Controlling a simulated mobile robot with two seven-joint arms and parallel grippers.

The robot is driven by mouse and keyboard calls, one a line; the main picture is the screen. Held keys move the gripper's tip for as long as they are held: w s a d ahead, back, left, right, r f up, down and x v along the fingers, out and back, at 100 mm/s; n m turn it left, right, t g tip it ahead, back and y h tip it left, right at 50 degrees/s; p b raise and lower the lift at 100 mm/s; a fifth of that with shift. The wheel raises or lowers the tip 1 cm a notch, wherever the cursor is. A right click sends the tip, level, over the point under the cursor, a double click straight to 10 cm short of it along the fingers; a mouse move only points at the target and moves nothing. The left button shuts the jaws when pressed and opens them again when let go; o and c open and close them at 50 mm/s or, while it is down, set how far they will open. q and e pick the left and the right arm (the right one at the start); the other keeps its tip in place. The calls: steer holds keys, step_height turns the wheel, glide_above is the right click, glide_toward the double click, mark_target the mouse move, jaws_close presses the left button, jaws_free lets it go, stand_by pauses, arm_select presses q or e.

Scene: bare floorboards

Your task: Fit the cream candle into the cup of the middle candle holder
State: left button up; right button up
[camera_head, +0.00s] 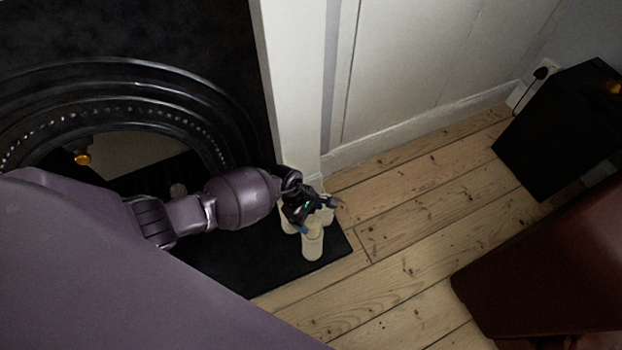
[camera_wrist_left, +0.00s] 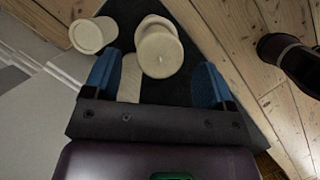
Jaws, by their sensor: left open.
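Several cream pieces stand close together on the black hearth slab. In the head view, the nearest is an upright cream pillar (camera_head: 312,243) with a rounded top; others show partly behind my left gripper (camera_head: 319,214). A cream cylinder (camera_wrist_left: 92,35) stands outside the left finger. Another pale piece (camera_wrist_left: 130,78) is partly hidden behind the palm. I cannot tell candle from holders. My right gripper is not visible.
The black hearth slab (camera_head: 240,262) ends at bare floorboards (camera_head: 420,235). A white fireplace pillar (camera_head: 292,95) rises just behind the cream pieces. A black box (camera_head: 560,130) and a brown piece of furniture (camera_head: 550,265) stand at the right. The floorboards between are clear.

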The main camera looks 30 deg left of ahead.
arm_select(q)
steer(key=p+v, duration=0.1)
steer(key=v, duration=0.5)
steer(key=shift+r+p, duration=0.3)
steer(key=shift+p, duration=0.1)
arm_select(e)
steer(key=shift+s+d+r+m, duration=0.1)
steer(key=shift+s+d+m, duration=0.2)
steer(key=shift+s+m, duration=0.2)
arm_select(q)
steer(key=shift+a, duration=0.1)
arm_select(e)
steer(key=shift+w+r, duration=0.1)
